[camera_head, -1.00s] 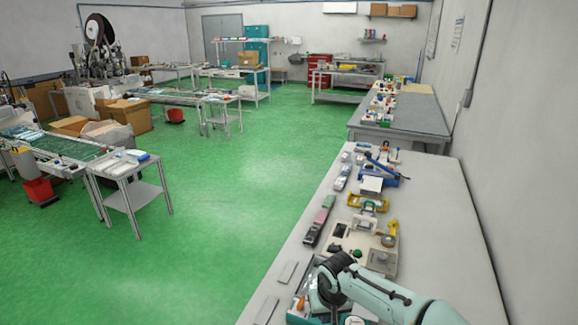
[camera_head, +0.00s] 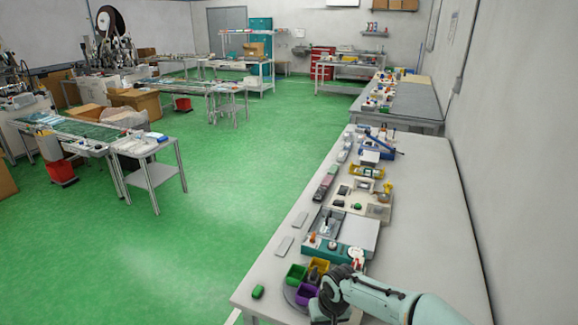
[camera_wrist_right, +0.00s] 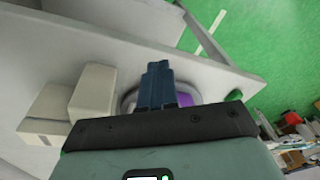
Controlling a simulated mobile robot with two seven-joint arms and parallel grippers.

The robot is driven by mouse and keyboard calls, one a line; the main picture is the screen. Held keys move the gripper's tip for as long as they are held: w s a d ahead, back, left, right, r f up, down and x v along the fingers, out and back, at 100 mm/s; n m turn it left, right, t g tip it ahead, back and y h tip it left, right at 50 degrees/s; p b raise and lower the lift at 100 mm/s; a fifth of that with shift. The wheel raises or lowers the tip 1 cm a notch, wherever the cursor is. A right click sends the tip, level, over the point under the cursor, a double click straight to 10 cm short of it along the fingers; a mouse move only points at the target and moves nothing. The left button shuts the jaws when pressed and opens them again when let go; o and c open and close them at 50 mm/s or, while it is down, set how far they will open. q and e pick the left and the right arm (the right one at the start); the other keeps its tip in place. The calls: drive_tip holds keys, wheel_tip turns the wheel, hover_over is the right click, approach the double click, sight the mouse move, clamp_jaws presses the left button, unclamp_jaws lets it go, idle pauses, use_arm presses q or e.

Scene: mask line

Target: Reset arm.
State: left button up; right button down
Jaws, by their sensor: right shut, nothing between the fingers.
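My right arm (camera_head: 395,300) comes in from the lower right of the head view, above the near end of the long white workbench (camera_head: 425,195). Its gripper is hidden there behind my own wrist. In the right wrist view the dark blue fingers of my right gripper (camera_wrist_right: 158,68) are together and hold nothing. They are above the bench, in front of a round tray with a purple bin (camera_wrist_right: 185,99). My left gripper is in neither view.
Green (camera_head: 296,274), yellow and purple (camera_head: 307,294) bins stand beside my right wrist. A small green object (camera_head: 258,292) lies near the bench edge. Fixtures and tools line the bench's left side; its right side is bare. Open green floor (camera_head: 230,210) lies left.

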drive_tip(key=s+f+m+g+y, duration=0.1)
drive_tip(key=s+f, duration=0.4)
drive_tip(key=f, duration=0.5)
drive_tip(key=s+f+m+g+y, duration=0.1)
drive_tip(key=s+f+y, duration=0.1)
drive_tip(key=s+f, duration=0.5)
drive_tip(key=s+d+f+m, duration=0.2)
drive_tip(key=s+f, duration=0.3)
drive_tip(key=s, duration=0.3)
drive_tip(key=s+d+f+m, duration=0.1)
drive_tip(key=s+d+f, duration=0.1)
drive_tip(key=s+f, duration=0.4)
drive_tip(key=s, duration=0.3)
drive_tip(key=shift+m, duration=0.4)
